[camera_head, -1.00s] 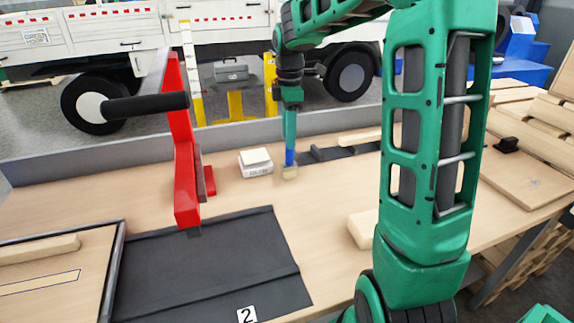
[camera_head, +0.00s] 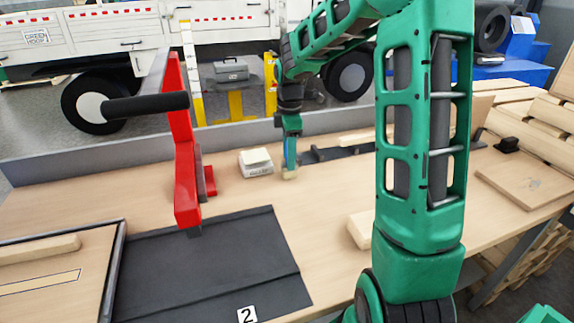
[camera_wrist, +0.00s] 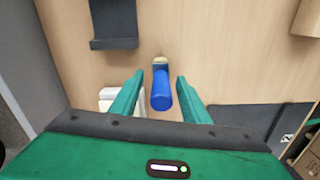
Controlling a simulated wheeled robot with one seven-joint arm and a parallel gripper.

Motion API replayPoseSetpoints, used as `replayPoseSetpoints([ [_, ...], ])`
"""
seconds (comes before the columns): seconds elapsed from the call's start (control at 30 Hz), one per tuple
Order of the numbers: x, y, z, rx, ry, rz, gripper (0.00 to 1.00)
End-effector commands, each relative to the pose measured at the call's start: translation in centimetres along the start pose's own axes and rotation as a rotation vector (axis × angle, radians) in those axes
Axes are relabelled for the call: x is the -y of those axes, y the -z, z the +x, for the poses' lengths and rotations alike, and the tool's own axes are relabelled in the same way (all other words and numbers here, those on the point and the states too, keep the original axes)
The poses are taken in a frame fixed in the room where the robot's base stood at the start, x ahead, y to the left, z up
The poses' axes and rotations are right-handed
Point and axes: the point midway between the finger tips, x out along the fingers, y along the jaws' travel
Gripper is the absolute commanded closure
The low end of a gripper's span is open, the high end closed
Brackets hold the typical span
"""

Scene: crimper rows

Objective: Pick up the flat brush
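The flat brush (camera_wrist: 161,92) has a blue handle and a pale bristle end. In the wrist view it stands upright, bristle end on the bench, between the two green fingers of my gripper (camera_wrist: 160,92). The fingers are open, with a gap on each side of the handle. In the head view my gripper (camera_head: 291,150) points down over the brush, and its fingers cover most of the handle. The brush's pale bristle end (camera_head: 289,174) shows below them on the bench.
A small white box (camera_head: 256,162) stands close left of the brush. A dark flat rail (camera_head: 330,154) lies to its right. A red crimper with a black handle (camera_head: 186,165) stands further left. A black mat (camera_head: 215,265) lies in front, and bare bench (camera_head: 320,205) lies between.

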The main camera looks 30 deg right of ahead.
Motion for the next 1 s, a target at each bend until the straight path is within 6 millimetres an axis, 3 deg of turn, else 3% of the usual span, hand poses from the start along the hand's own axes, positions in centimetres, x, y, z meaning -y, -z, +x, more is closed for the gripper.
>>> replayPoseSetpoints([
  [0.03, 0.0, 0.0, 0.0, 0.0, 0.0, 0.0, 0.68],
  [0.17, 0.0, 0.0, 0.0, 0.0, 0.0, 0.0, 0.99],
  [0.2, 0.0, 0.0, 0.0, 0.0, 0.0, 0.0, 1.0],
  [0.67, -0.1, 0.0, -0.7, 0.0, -0.001, 0.0, 1.0],
  [0.93, -0.1, 0.0, -4.2, 0.001, -0.004, 0.0, 1.0],
  [1.0, 0.9, 0.9, -4.9, 0.001, -0.003, -0.004, 1.0],
])
